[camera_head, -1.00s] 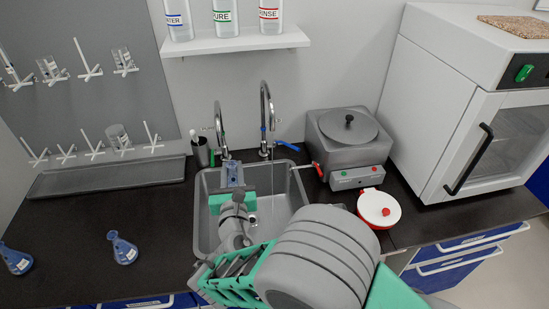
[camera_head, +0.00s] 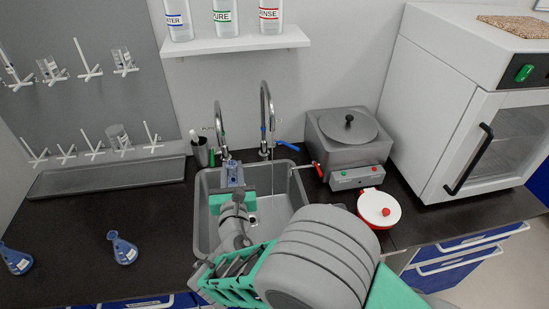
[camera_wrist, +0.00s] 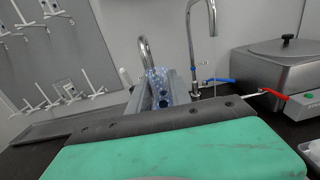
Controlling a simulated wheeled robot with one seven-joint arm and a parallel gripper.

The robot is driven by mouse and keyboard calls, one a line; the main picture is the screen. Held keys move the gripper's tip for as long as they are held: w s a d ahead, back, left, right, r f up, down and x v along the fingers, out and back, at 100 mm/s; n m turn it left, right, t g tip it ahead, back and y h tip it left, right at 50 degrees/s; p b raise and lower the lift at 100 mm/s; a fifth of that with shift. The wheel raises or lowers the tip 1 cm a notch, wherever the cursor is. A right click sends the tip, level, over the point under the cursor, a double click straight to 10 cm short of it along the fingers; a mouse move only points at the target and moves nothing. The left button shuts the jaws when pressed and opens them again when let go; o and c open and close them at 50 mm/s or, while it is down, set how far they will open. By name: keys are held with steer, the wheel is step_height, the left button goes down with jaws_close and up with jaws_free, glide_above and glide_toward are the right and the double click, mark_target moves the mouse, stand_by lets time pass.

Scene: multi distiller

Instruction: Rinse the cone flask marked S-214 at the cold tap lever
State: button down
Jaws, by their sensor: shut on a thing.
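My gripper (camera_head: 235,186) is shut on a blue-tinted flask (camera_head: 234,172) over the sink (camera_head: 205,215). The flask also shows between the fingers in the wrist view (camera_wrist: 157,85); its marking is unreadable and its lower part is hidden. It is close to the left tap (camera_head: 220,130). The right tap (camera_head: 265,115) has a blue lever (camera_head: 288,145) pointing right; the lever also shows in the wrist view (camera_wrist: 220,80). A faint thin line hangs below the right spout; I cannot tell if it is water.
Two more blue flasks stand on the left counter, one (camera_head: 123,250) nearer the sink and one (camera_head: 15,259) at the edge. A grey water bath (camera_head: 350,150) and a red-and-white lidded dish (camera_head: 379,208) stand right of the sink. A drying rack (camera_head: 90,100) hangs at left.

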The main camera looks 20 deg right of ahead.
stand_by(0.4)
steer(key=v, duration=0.6)
steer(key=shift+s+p, duration=0.35)
steer(key=shift+p, duration=0.05)
steer(key=shift+s, duration=0.2)
